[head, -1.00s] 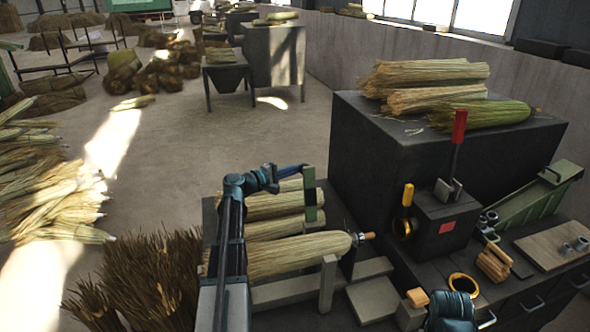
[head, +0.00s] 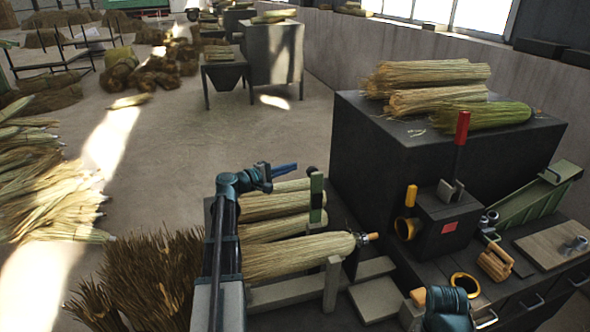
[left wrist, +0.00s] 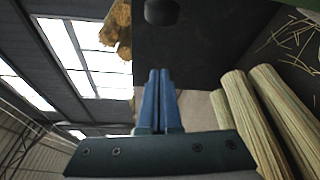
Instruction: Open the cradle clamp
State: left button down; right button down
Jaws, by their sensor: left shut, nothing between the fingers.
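A bundle of pale broom straw (head: 295,255) lies in a cradle on the bench, with a wooden and metal tip at its right end. A green upright bar (head: 316,195) with a dark pad stands at the cradle, beside the bundles; it may be the clamp, but I cannot tell its state for sure. A grey post (head: 331,284) stands in front of the bundle. My left gripper (head: 290,167) is shut and empty, just left of the green bar's top, with a gap between. In the left wrist view its blue fingers (left wrist: 159,85) are together. My right gripper is not distinguishable.
A dark block with a red lever (head: 462,130) and a yellow-handled ring (head: 407,228) stand to the right. A yellow ring (head: 464,285) lies on the bench near my right arm. More straw bundles (head: 425,80) lie on the dark box behind.

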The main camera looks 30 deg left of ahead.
pick_arm(q)
jog(key=v, duration=0.7)
jog(key=shift+d+f, duration=0.25)
jog(key=shift+d, duration=0.1)
jog(key=shift+s, duration=0.15)
